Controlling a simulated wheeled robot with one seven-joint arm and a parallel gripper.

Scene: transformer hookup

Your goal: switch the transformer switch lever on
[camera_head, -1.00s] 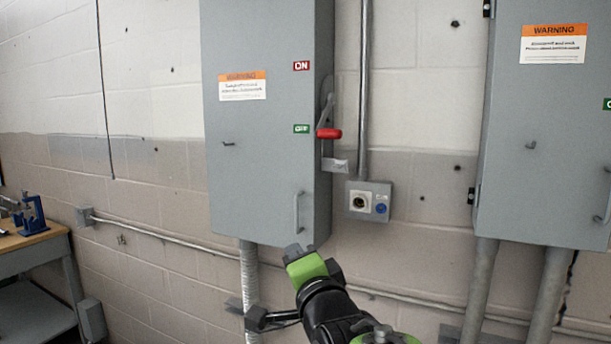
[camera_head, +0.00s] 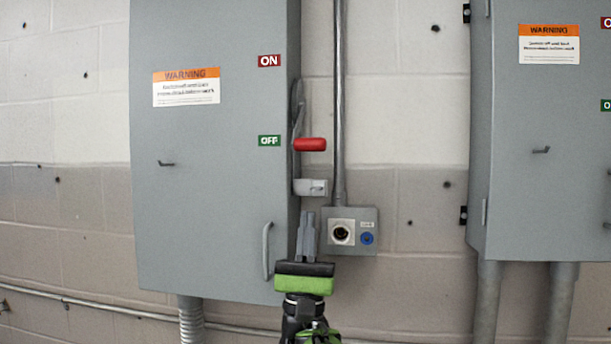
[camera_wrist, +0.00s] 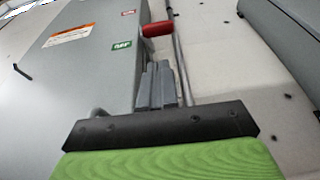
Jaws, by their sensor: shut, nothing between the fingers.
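The switch lever is a grey arm with a red handle (camera_head: 310,144) on the right side of the left grey cabinet (camera_head: 215,215). Its handle is level with the green OFF label (camera_head: 269,141), below the red ON label (camera_head: 269,61). My gripper (camera_head: 307,214) points up, below the red handle and the small grey bracket (camera_head: 310,187), apart from the handle. Its fingers are shut and empty. In the wrist view the red handle (camera_wrist: 157,29) shows beyond the fingertips (camera_wrist: 158,66). The fingers hide part of the cabinet side there.
A grey outlet box (camera_head: 350,231) with a blue socket sits just right of my gripper, under a vertical conduit (camera_head: 339,100). A cabinet door handle (camera_head: 267,250) is to the left. A second grey cabinet (camera_head: 540,200) stands at the right.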

